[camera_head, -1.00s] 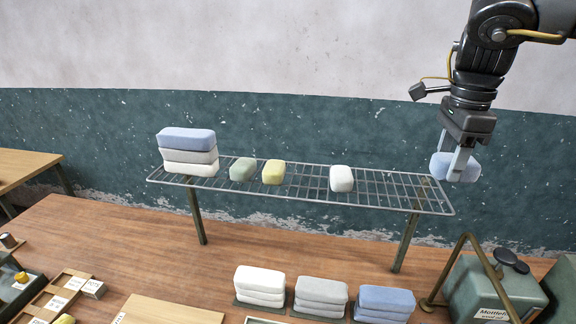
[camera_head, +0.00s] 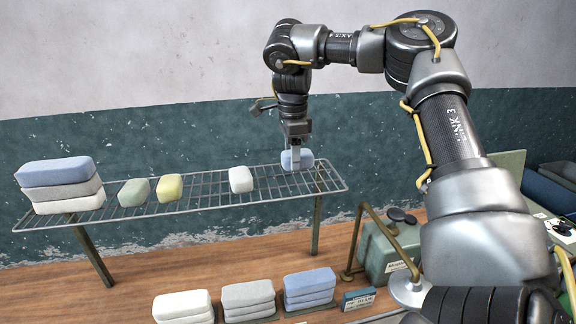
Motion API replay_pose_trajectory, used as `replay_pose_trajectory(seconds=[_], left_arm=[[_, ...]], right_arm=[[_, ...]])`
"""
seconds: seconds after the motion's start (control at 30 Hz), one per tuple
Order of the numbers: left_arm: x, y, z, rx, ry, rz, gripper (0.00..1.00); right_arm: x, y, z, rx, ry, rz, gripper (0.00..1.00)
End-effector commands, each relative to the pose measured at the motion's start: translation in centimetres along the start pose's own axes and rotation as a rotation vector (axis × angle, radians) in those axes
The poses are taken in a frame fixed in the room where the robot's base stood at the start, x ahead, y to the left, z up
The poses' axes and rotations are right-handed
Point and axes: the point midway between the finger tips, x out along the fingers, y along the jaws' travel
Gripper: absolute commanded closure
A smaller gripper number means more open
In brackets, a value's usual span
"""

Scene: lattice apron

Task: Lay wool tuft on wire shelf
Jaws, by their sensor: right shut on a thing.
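My right gripper (camera_head: 295,158) points down at the right end of the wire shelf (camera_head: 200,200). It is shut on a pale blue wool tuft (camera_head: 303,160), which is at or just above the shelf's grid; I cannot tell whether it touches. On the shelf stand a white tuft (camera_head: 241,179), a yellow tuft (camera_head: 170,187) and a green tuft (camera_head: 133,192). At the left end is a stack with a blue pad (camera_head: 57,171) on top of grey and white ones. My left gripper is not in view.
White (camera_head: 183,306), grey (camera_head: 248,299) and blue (camera_head: 309,288) stacks stand on the wooden table below the shelf. A green box (camera_head: 388,250) with a bent metal bar (camera_head: 354,240) stands to their right. My right arm covers much of the right side.

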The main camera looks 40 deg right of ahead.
Motion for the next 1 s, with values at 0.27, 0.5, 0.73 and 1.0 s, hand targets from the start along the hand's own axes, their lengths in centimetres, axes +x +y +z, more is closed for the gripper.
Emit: replay_pose_trajectory(seconds=[0.27,0.5,0.73,1.0], left_arm=[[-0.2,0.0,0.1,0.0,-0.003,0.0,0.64],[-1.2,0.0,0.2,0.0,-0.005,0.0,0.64],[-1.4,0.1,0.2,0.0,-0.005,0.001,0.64],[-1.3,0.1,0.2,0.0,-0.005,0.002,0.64]], right_arm=[[1.1,-0.8,0.5,-0.002,-0.001,-0.001,0.73],[3.7,-1.2,0.6,-0.001,-0.001,0.005,0.73],[4.7,-1.2,0.7,-0.002,0.0,-0.001,0.73],[5.0,-1.2,0.7,-0.001,-0.001,0.0,0.73]])
